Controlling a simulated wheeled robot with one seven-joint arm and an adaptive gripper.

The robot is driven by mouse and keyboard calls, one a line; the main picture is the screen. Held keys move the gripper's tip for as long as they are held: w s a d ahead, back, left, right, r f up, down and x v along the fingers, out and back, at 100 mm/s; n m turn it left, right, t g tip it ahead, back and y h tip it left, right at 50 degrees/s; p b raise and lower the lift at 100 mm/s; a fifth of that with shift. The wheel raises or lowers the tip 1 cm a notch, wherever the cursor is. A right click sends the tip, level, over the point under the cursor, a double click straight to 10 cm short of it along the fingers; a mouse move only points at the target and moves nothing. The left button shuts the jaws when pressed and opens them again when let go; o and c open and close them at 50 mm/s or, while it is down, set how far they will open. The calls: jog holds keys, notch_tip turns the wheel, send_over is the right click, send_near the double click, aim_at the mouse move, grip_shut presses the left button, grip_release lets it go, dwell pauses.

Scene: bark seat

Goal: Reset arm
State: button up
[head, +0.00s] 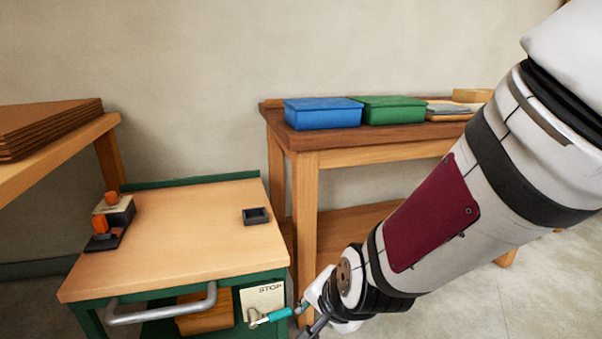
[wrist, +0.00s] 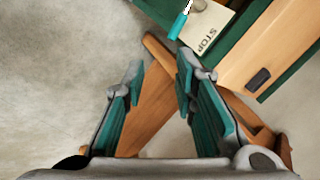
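My arm (head: 430,215) reaches from the upper right down to the lower middle of the head view. My gripper (wrist: 160,72) is open in the wrist view, with its teal-padded fingers apart and nothing held between them. In the head view its end is partly cut off at the bottom edge, beside the green cart. A lever with a teal grip (head: 271,317) sits on a pale STOP plate (head: 263,297) on the cart's front. The grip also shows in the wrist view (wrist: 178,25), just beyond the right finger; I cannot tell whether they touch.
The cart's wooden top (head: 190,228) carries a small dark tray (head: 256,216) and an orange-and-black device (head: 110,220). A wooden bench (head: 330,157) behind holds a blue box (head: 322,114) and a green box (head: 392,110). Brown boards (head: 45,125) are stacked at left. Floor is clear at right.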

jog(key=s+d+r+n+g+h, duration=0.1)
jog(key=s+d+r+n+g, duration=0.2)
jog(key=s+d, duration=0.45)
jog(key=s+d+r+n+g+h, duration=0.15)
jog(key=s+d+r, duration=0.3)
jog(key=s, duration=0.55)
jog(key=s+d+r+n+g, duration=0.25)
jog(key=s+d+r, duration=0.25)
jog(key=s, duration=0.4)
notch_tip(320, 180, up, 39)
jog(key=t+p, duration=0.5)
jog(key=p, duration=3.2)
jog(key=shift+w+a+n+p, duration=0.2)
jog(key=shift+w+n+p, duration=0.1)
jog(key=shift+n, duration=0.1)
